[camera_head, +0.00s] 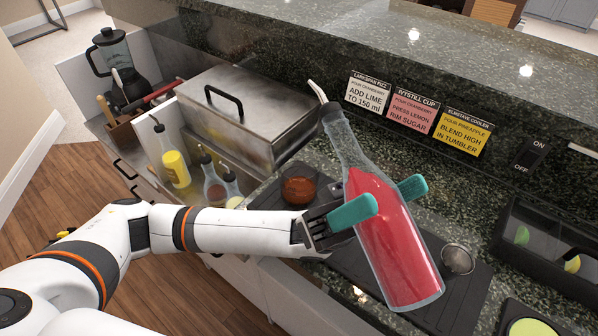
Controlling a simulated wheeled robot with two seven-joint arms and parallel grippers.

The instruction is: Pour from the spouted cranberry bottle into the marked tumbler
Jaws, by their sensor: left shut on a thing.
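The cranberry bottle (385,245) is clear glass with red liquid and a pale metal spout on a dark stopper. It leans with its spout toward the upper left and its base toward the lower right. My left gripper (383,200) is shut on the bottle's body, with one teal finger on each side. The bottle is over the dark bar mat; I cannot tell whether its base touches anything. I cannot make out the marked tumbler; the bottle and my arm hide part of the counter. My right gripper is not in view.
A steel lidded box (245,105) stands behind my left arm. A reddish-brown bowl (299,190) and a small steel cup (458,259) are on the dark mat (455,300). Spouted bottles (175,165) stand at left. A dark fruit tray (548,245) is at right. Recipe cards (413,110) line the ledge.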

